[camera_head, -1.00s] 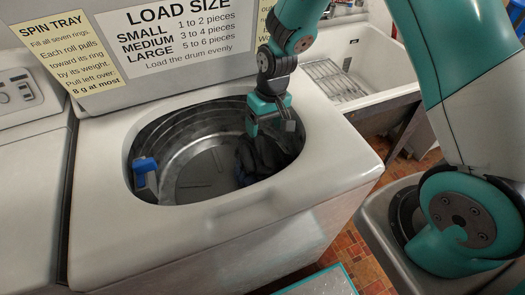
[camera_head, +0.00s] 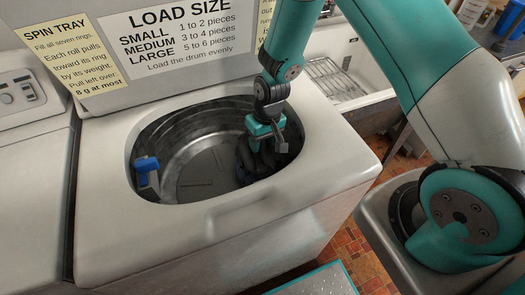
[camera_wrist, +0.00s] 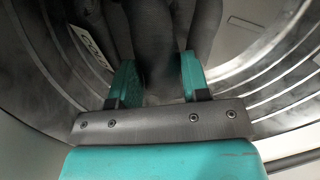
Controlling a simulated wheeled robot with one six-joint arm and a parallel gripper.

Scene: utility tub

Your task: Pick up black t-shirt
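The black t-shirt (camera_head: 260,164) lies as a dark heap at the right side of the washer drum, partly hidden by my gripper and the tub rim. In the wrist view, dark folds of the t-shirt (camera_wrist: 158,42) rise in front of and between my fingers. My gripper (camera_head: 266,150) is inside the drum opening, pointing down at the heap. In the wrist view its two teal fingers (camera_wrist: 158,72) stand apart, with cloth in the gap. I cannot see whether the fingers touch the cloth.
The white washer's rim (camera_head: 225,210) surrounds the drum. A blue piece (camera_head: 147,165) sits at the left of the opening. The ribbed drum wall (camera_wrist: 275,85) is close on the right in the wrist view. A sink (camera_head: 365,85) stands behind at right.

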